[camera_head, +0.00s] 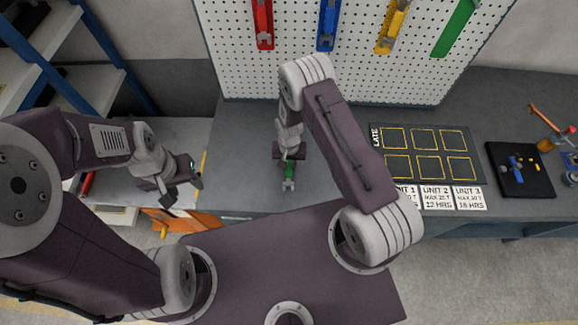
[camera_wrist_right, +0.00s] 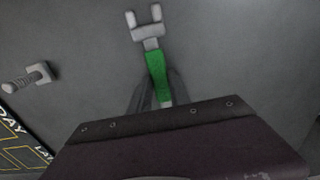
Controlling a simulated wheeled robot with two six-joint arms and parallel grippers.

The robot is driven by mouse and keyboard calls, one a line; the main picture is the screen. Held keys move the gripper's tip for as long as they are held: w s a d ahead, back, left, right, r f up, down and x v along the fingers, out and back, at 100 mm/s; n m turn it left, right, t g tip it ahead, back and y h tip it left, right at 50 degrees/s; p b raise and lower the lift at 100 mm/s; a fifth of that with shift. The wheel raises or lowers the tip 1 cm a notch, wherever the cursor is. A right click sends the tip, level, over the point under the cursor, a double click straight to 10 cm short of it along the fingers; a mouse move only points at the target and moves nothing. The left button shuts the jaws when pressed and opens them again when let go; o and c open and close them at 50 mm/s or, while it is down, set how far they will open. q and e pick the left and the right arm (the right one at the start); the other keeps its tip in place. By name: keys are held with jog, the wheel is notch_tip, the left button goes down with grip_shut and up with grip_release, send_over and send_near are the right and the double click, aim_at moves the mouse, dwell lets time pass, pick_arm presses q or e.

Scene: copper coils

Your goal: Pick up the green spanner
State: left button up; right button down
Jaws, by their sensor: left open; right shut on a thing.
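The green spanner (camera_head: 290,170) has a green handle and a grey open-jaw head that points toward the front edge of the grey bench in the head view. My right gripper (camera_head: 289,158) is shut on its handle. In the right wrist view the spanner (camera_wrist_right: 156,70) stands out between the dark fingers (camera_wrist_right: 156,98), with its forked head at the top. My left gripper (camera_head: 183,193) is open and empty, left of the bench section with the spanner.
A pegboard (camera_head: 350,75) with red, blue, yellow and green spanner-shaped pieces stands behind. A marked mat (camera_head: 425,152) and a black tray (camera_head: 535,182) lie to the right. A grey bolt-like piece (camera_wrist_right: 28,78) lies near the spanner in the right wrist view. Shelves (camera_head: 50,75) stand at left.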

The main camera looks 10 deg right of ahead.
aim_at(290, 167)
jog(key=r, duration=0.2)
jog(key=r+b, duration=0.1)
jog(key=r, duration=0.1)
jog(key=shift+s+d, duration=0.2)
jog(key=s+d+r+b, duration=0.2)
jog(key=s+d+r, duration=0.4)
jog(key=s+d, duration=0.1)
jog(key=shift+s+d+r, duration=0.25)
jog(key=shift+s+r, duration=0.05)
jog(key=shift+s, duration=0.35)
